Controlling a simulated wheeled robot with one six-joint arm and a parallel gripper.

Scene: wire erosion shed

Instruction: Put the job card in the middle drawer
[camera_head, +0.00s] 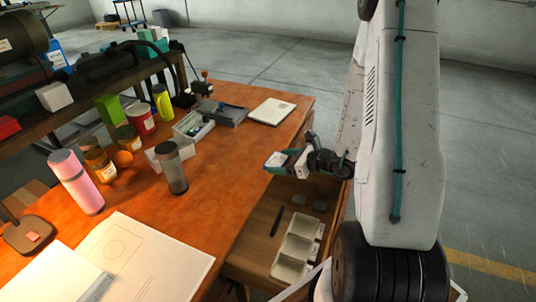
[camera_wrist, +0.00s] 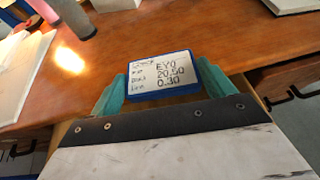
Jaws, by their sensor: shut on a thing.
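In the head view my gripper (camera_head: 291,160) holds the card (camera_head: 275,159) at the table's right edge, by the far part of an open drawer (camera_head: 254,254). The drawer holds a dark pen-like item (camera_head: 277,221) and a white divided tray (camera_head: 289,270). In the wrist view, drawer fronts with dark handles show at both sides.
The wooden table (camera_head: 222,225) carries a dark grey cup (camera_head: 172,168), a pink bottle (camera_head: 77,182), a grey box (camera_head: 222,112), a white pad (camera_head: 272,111) and large papers (camera_head: 150,262). The table top near its right edge is clear. My arm hides part of the drawer's right side.

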